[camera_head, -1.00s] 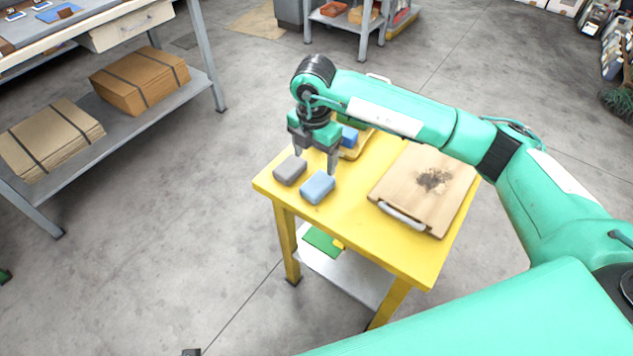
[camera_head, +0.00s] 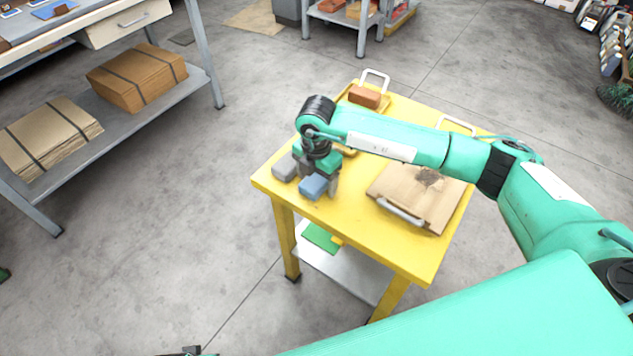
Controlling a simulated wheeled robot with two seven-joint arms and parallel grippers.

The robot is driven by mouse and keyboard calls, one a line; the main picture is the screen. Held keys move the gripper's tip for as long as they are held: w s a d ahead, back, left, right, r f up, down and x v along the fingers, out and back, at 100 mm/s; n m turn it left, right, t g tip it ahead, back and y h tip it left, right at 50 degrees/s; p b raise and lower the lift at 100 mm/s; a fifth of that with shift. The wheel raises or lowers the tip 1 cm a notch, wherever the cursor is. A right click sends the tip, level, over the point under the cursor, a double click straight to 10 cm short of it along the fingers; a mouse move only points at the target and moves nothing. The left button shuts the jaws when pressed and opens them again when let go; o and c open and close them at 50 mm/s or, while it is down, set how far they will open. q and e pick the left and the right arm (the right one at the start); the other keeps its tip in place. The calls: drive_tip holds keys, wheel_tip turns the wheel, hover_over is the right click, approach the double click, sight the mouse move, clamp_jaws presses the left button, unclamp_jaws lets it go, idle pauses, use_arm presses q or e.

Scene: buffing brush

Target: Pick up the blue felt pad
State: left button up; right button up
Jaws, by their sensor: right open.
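The blue felt pad (camera_head: 313,187) lies near the left corner of the yellow table (camera_head: 345,222). My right gripper (camera_head: 319,180) is open and low over the table at this pad, pointing down. One finger shows at the pad's right side; the other is near its left far side. Whether either finger touches the pad cannot be told. A grey pad (camera_head: 285,167) lies just left of the blue one, close to the gripper. A small dark piece at the bottom edge may be my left gripper (camera_head: 186,352); its fingers cannot be made out.
A wooden board with a dark stain (camera_head: 415,200) and metal handles lies right of the pads. A yellow tray (camera_head: 384,103) with a brown block (camera_head: 364,97) is at the table's far end, partly behind my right arm. A shelf with cardboard stacks (camera_head: 137,78) stands at the left.

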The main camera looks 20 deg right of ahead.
sight(317, 179)
drive_tip(key=c, duration=1)
drive_tip(key=shift+r, duration=0.15)
drive_tip(key=shift+c, duration=0.2)
wheel_tip(317, 179, up, 20)
